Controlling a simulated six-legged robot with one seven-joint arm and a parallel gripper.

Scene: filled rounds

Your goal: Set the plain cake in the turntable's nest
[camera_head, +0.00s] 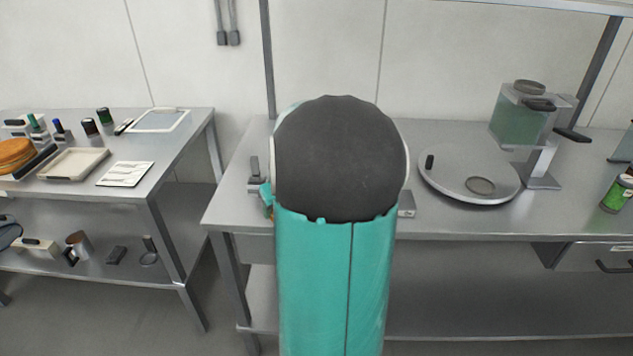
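The turntable (450,180) is a round grey metal disc on the right bench. A small round recess (480,186), which looks like its nest, is near its front right edge, and it looks empty. A small black piece stands near the disc's left edge. A round orange-brown thing (14,154), perhaps a cake, is at the far left on the left table, cut by the picture's edge. I cannot tell whether it is the plain cake. My teal arm with a black rounded top fills the middle and hides part of the bench.
A dispenser with a greenish clear tank (518,118) stands behind the turntable's right side. A green can (615,194) is at the right edge. The left table holds a beige tray (74,164), a white card (125,174) and small bottles. A floor gap separates the table and bench.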

